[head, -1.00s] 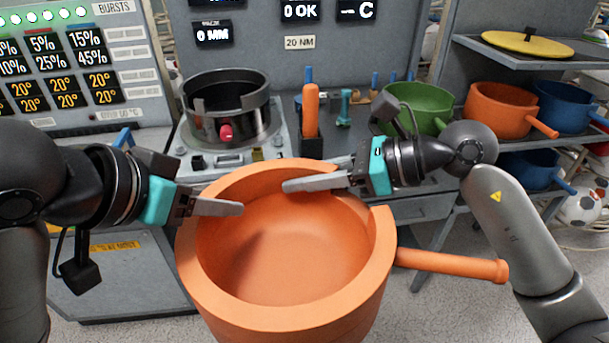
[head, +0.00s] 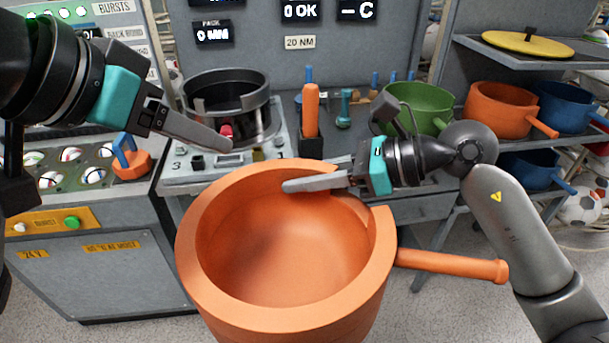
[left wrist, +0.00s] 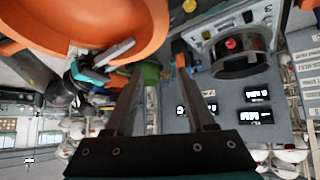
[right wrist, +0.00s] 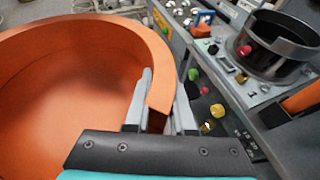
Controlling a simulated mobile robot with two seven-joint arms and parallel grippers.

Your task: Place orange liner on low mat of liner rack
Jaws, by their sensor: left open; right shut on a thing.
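A large orange liner (head: 285,250), an open pot with a handle (head: 455,264) to the right, fills the lower middle of the head view. My right gripper (head: 318,182) is shut on its far rim; the right wrist view shows the wall (right wrist: 160,95) between the fingers. My left gripper (head: 200,130) is open and empty, raised above the liner's far-left side and apart from it. The liner rack (head: 520,62) stands at the right with other pots on it. Its low mat cannot be made out.
The rack holds a green pot (head: 425,100), another orange pot (head: 495,108), blue pots (head: 565,108) and a yellow lid (head: 527,43). A press with a dark cylinder (head: 222,100) stands behind the liner. An orange-handled tool (head: 311,112) stands upright beside it. Bare floor shows at the lower right.

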